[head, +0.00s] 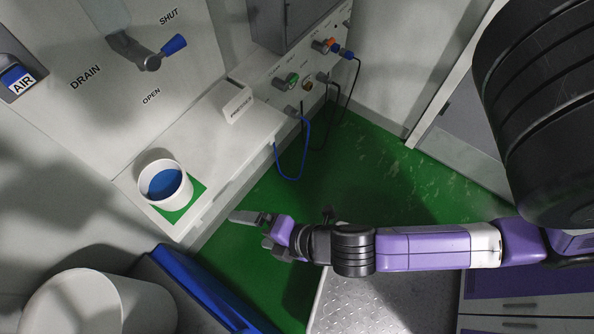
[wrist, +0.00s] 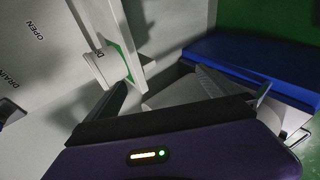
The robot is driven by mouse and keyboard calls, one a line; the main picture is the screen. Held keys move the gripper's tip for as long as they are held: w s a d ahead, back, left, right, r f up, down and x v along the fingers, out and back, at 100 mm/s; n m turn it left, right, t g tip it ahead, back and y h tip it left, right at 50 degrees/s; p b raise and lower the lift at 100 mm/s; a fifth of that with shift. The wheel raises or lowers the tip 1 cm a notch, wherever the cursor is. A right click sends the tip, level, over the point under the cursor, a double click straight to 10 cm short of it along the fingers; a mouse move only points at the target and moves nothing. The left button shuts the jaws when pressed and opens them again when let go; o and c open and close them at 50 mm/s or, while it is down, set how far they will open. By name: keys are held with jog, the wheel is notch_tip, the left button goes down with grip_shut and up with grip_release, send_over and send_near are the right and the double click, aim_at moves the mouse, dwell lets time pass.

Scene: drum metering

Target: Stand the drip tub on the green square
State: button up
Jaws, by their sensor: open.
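The drip tub (head: 166,190) is a white round cup with blue inside. It stands upright on the green square (head: 185,213) at the near end of the white ledge; green shows at its right and front, and its far side hides the rest. My gripper (head: 252,230) is open and empty, apart from the tub, to its right and beyond the ledge's edge. In the wrist view the tub (wrist: 106,68) and a strip of the green square (wrist: 128,60) show past the left finger, and nothing is between the fingers.
A white labelled block (head: 237,101) stands farther along the ledge (head: 213,135). A drain lever (head: 150,60) is on the wall above. A blue-edged bin (head: 205,290) and a large white cylinder (head: 98,302) are at the lower left. Blue and black cables hang from the panel. Green floor (head: 380,180) is open.

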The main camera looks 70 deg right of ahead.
jog(key=s+d+r+m+t, duration=0.1)
jog(key=s+r+m+t, duration=0.1)
jog(key=s+r+m, duration=0.3)
jog(key=s+d+r+m+t, duration=0.2)
jog(key=s+r+m, duration=0.4)
jog(key=r+m, duration=0.5)
jog(key=shift+r, duration=0.15)
dwell(0.3)
